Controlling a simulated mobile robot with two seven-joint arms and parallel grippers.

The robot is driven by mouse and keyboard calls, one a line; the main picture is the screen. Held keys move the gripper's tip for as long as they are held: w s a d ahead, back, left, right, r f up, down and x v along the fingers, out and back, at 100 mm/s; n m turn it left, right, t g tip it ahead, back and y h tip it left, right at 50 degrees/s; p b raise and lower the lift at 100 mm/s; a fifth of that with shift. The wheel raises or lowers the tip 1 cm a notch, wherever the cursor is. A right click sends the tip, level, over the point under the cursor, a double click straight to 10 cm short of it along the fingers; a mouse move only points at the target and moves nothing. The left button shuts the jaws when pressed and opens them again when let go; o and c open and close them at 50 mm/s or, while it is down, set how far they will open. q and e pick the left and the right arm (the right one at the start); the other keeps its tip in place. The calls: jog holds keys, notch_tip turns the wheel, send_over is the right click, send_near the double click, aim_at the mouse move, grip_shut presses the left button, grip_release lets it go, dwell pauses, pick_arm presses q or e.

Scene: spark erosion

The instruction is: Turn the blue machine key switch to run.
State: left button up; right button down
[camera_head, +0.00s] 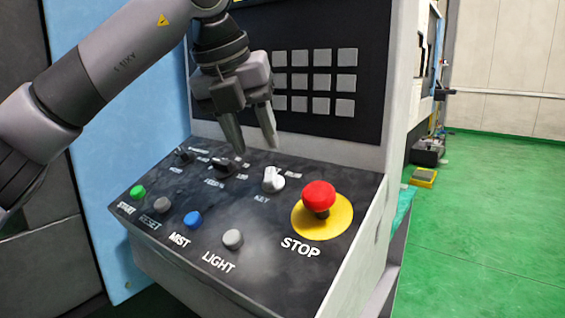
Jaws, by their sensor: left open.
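The key switch (272,179) is a light grey knob on the sloped dark control panel (262,262), with the label KEY below it. No blue shows on the switch itself. The panel belongs to a machine with a blue side wall. My left gripper (256,148) comes in from the upper left and points down. Its two fingers are apart with nothing between them. The fingertips are above and a little left of the key switch, apart from it. My right gripper is not in view.
A red STOP button (319,197) on a yellow disc stands right of the key switch. Dark knobs (222,168) lie left of it. Green (138,191), grey, blue (192,219) and light grey (232,239) buttons line the front. A keypad (322,83) is behind.

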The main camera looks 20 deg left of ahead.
aim_at(268, 175)
pick_arm(q)
jog(key=shift+x, duration=3.45)
jog(key=shift+s, duration=0.1)
grip_shut()
